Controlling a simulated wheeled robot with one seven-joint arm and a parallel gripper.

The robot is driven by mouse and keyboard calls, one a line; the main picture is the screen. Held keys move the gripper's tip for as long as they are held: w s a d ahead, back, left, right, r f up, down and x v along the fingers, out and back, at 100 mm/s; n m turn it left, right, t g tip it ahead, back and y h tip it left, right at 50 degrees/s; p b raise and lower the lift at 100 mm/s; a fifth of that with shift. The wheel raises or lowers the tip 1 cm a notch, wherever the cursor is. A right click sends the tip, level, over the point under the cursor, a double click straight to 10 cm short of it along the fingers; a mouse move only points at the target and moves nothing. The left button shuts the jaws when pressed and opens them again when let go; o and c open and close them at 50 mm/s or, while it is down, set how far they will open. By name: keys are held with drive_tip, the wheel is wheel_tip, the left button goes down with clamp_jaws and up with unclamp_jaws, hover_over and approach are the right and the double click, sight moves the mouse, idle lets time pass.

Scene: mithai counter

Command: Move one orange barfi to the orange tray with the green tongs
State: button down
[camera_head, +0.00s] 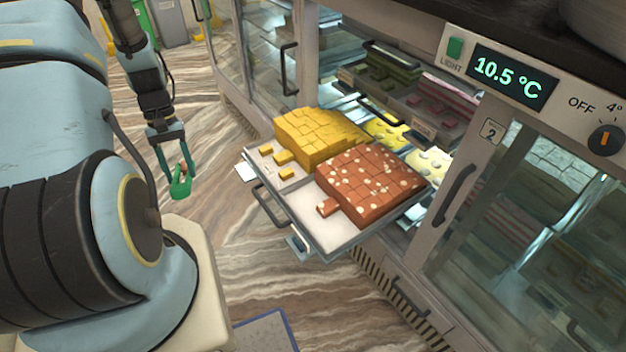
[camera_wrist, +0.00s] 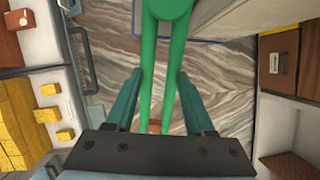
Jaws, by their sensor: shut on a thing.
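My gripper (camera_head: 179,175) hangs over the floor, left of the pulled-out tray, and is shut on the green tongs (camera_head: 181,188). In the wrist view the tongs (camera_wrist: 169,10) extend from between the teal fingers of my gripper (camera_wrist: 157,76), with their arms side by side. Orange-yellow barfi (camera_head: 310,135) sits as a cut block with a few loose pieces on the tray's left part. The wrist view shows this barfi (camera_wrist: 18,122) at the left edge. I cannot make out an orange tray in either view.
The pulled-out tray (camera_head: 312,222) also bears red-brown barfi with pale dots (camera_head: 370,180). The glass display case (camera_head: 545,190) stands behind and right, with handles protruding. A brown box (camera_wrist: 278,58) is at the right of the wrist view. Open marbled floor (camera_head: 230,240) lies left of the tray.

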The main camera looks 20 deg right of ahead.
drive_tip(key=s+d+m, duration=0.1)
drive_tip(key=s+d, duration=0.4)
drive_tip(key=d, duration=0.4)
drive_tip(key=s+d+m+b, duration=0.1)
drive_tip(key=s+d, duration=0.5)
drive_tip(key=d, duration=0.4)
drive_tip(key=s+d+r+m+y+b, duration=0.1)
drive_tip(key=s+d, duration=0.5)
drive_tip(key=d, duration=0.3)
drive_tip(key=shift+d, duration=0.15)
drive_tip(key=shift+s, duration=0.1)
drive_tip(key=shift+b, duration=0.3)
wheel_tip(320, 180, down, 9)
drive_tip(key=b, duration=0.7)
